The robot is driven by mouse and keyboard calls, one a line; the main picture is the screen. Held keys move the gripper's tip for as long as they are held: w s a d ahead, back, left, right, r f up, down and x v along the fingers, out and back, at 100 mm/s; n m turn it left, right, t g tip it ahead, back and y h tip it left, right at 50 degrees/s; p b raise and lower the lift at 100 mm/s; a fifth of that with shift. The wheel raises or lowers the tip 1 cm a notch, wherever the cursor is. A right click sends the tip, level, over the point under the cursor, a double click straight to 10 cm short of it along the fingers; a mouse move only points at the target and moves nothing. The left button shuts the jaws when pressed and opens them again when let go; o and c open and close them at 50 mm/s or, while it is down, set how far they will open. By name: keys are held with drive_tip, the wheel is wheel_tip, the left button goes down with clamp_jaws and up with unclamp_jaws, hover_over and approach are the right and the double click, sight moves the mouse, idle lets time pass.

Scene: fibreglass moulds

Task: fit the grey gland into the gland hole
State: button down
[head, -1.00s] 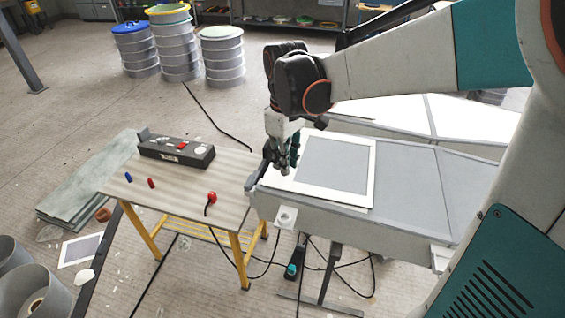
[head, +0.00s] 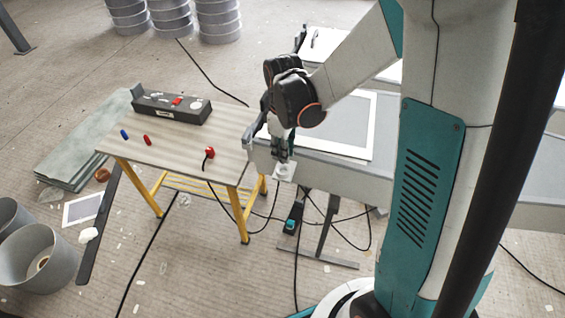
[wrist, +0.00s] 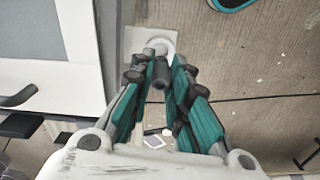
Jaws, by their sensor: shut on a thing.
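My gripper (wrist: 163,66) is shut on the grey gland (wrist: 161,75), a small dark grey cylinder between the teal fingers in the wrist view. Just beyond the fingertips is a pale square plate (wrist: 137,38) with a raised round ring, the gland hole (wrist: 160,42). In the head view my gripper (head: 281,156) points down close above this plate (head: 287,176), which juts from the mould's near side. The fingers hide the gland in the head view. I cannot tell whether the gland touches the ring.
The grey mould (head: 335,172) with a white-framed panel lies right of my gripper. A yellow-legged table (head: 185,157) stands left, bearing a dark box (head: 172,108), blue (head: 124,134) and red (head: 147,140) pieces and a red-ended cable (head: 210,152). Cables trail over the floor below.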

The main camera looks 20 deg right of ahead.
drive_tip(key=shift+f+b, duration=0.6)
drive_tip(key=shift+f, duration=1.95)
drive_tip(key=shift+f, duration=0.1)
drive_tip(key=c, duration=1.5)
unclamp_jaws()
drive_tip(key=shift+c, duration=0.2)
